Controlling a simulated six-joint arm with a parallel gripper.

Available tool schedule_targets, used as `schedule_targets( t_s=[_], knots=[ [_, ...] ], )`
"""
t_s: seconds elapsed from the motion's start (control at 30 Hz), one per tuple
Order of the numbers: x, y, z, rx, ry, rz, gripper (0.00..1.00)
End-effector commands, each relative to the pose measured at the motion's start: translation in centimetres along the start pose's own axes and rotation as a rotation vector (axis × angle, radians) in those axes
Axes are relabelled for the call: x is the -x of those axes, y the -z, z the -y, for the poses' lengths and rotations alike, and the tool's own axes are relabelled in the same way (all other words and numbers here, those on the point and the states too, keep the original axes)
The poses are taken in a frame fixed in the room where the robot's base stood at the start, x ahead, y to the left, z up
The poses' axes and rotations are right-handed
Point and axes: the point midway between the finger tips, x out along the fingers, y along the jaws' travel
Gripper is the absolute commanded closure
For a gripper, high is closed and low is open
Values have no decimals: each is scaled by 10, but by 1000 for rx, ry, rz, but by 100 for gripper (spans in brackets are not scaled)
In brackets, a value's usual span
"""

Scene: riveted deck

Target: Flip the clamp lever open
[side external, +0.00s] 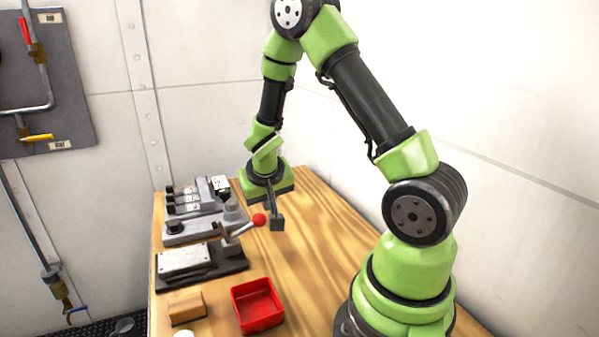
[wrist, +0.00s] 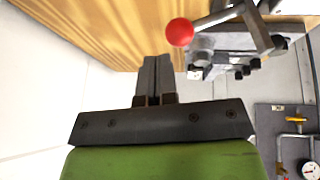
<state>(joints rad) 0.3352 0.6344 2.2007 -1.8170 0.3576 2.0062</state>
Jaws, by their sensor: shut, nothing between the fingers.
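The clamp lever is a metal rod (side external: 241,229) with a red ball knob (side external: 259,220) at its end, on the clamp fixture at the left of the table. In the side view it points to the right and slightly up. My gripper (side external: 277,223) is shut and empty, pointing down just right of the red knob. In the wrist view the shut fingers (wrist: 155,62) are left of and below the red knob (wrist: 180,32), with a small gap in the picture. Whether they touch in depth I cannot tell.
A red open tray (side external: 236,307) and a wooden block (side external: 186,308) are on the near part of the wooden table (side external: 320,262). A grey fixture with dark knobs (side external: 190,200) stands behind the lever. A pipe panel (side external: 75,110) hangs on the left wall. Table right of the gripper is clear.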

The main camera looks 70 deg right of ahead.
Motion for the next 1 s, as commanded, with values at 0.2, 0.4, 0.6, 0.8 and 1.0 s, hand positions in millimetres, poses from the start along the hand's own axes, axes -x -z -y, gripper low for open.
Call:
schedule_targets(
  t_s=[0.2,0.4,0.6,0.8,1.0],
  knots=[
    [29,1,-18,-5,1,-2,100],
    [56,-7,-52,-7,0,-3,100],
    [70,-13,-71,-4,1,-1,100],
    [76,-14,-78,-1,2,-1,100],
    [76,-15,-78,1,2,0,100]
  ],
)
